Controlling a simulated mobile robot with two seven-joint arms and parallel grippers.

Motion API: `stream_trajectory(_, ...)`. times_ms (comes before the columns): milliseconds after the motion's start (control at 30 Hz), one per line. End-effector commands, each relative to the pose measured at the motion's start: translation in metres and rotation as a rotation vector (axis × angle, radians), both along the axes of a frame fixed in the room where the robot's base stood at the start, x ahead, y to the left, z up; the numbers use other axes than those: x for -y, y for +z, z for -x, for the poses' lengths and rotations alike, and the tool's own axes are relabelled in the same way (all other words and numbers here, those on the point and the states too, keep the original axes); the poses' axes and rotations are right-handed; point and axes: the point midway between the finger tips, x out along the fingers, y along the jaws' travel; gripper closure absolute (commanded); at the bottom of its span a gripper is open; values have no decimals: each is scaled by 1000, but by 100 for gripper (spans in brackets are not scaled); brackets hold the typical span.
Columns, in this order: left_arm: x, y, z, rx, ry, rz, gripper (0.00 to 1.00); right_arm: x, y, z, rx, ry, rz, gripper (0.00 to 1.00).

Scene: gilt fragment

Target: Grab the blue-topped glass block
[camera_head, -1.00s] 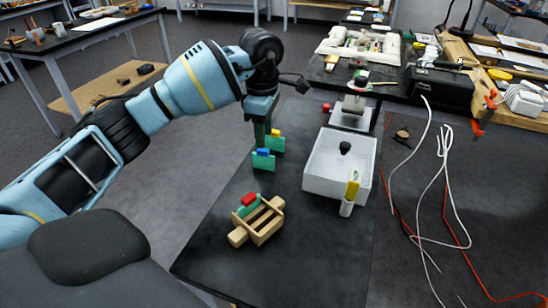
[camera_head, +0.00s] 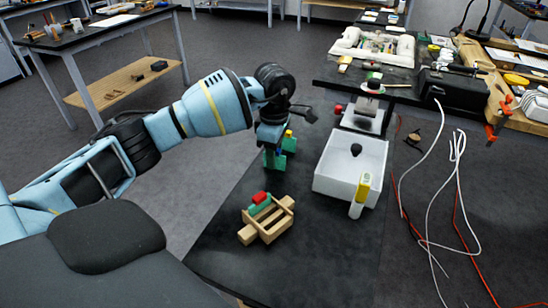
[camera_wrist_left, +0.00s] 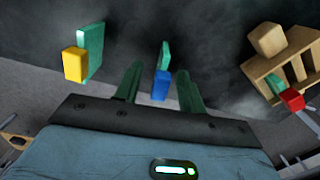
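The blue-topped glass block is a thin green glass piece with a blue top (camera_wrist_left: 161,85). In the left wrist view it stands between the two green fingers of my left gripper (camera_wrist_left: 159,88), with gaps on both sides. In the head view my left gripper (camera_head: 275,152) is low over the table at this block and hides most of it. The gripper is open. A yellow-topped glass block (camera_wrist_left: 76,64) stands beside it, apart from the fingers. My right gripper is not in view.
A wooden rack (camera_head: 267,222) holding a red-topped glass block (camera_head: 260,198) stands on the dark table (camera_head: 310,255) nearer me. A white box (camera_head: 330,180) with a yellow-topped white bottle (camera_head: 360,195) by it stands to the right. The table's front part is clear.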

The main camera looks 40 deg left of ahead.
Motion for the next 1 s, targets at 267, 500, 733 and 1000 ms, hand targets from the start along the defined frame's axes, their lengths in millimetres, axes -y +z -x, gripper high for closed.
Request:
stream_trajectory(267,0,-8,0,0,-1,0,60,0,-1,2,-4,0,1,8)
stream_trajectory(500,0,-7,0,0,0,1,84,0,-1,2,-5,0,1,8)
stream_trajectory(733,0,-7,0,0,0,1,100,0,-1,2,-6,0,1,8)
stream_trajectory(1000,0,-2,-1,3,0,1,100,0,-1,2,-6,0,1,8)
